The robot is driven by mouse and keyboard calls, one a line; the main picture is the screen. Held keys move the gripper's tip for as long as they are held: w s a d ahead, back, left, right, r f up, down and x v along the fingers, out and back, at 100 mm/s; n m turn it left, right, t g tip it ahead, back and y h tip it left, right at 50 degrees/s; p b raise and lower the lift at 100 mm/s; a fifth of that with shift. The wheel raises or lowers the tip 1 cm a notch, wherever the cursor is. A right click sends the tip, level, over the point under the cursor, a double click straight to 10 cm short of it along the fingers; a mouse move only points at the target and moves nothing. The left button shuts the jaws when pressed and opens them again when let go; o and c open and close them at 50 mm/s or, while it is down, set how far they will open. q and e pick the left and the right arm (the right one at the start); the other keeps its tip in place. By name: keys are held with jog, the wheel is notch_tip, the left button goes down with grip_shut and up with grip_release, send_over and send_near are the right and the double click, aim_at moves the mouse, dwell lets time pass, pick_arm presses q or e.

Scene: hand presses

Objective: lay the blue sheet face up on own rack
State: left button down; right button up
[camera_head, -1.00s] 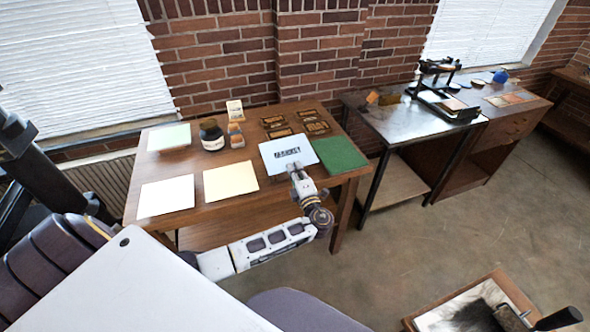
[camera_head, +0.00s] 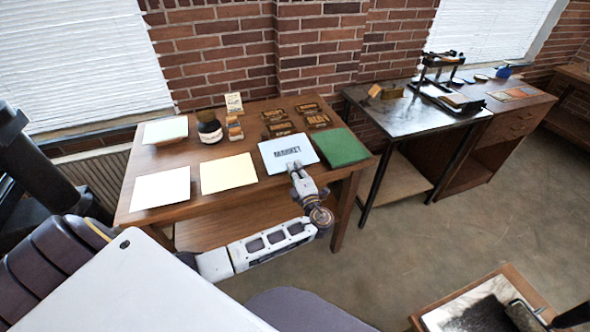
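The blue sheet (camera_head: 276,154), pale blue with dark "MARKET" lettering facing up, is near the front right of the wooden table, beside a green sheet or pad (camera_head: 341,148). My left gripper (camera_head: 295,166) is at its near edge, in front of the lettering. The fingers are too small to show whether they are open or shut on the sheet. Whether the sheet rests flat or is held slightly up cannot be told. No separate rack can be made out under it. My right gripper is not in view.
On the wooden table (camera_head: 215,205) are a white sheet (camera_head: 160,188), a cream sheet (camera_head: 228,173), a pale green sheet (camera_head: 165,131), an ink jar (camera_head: 210,130) and several dark type blocks (camera_head: 280,128). A metal-topped table with a hand press (camera_head: 440,85) stands right. Floor is clear between.

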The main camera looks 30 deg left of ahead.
pick_arm(q)
notch_tip(320, 180, down, 3)
jog(key=shift+b, duration=0.6)
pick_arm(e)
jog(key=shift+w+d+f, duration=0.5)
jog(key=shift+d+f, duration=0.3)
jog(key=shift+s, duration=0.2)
pick_arm(q)
jog(key=c, duration=1.6)
grip_release()
jog(key=shift+o, duration=1.1)
jog(key=shift+s+d, duration=0.1)
jog(key=shift+d, duration=0.05)
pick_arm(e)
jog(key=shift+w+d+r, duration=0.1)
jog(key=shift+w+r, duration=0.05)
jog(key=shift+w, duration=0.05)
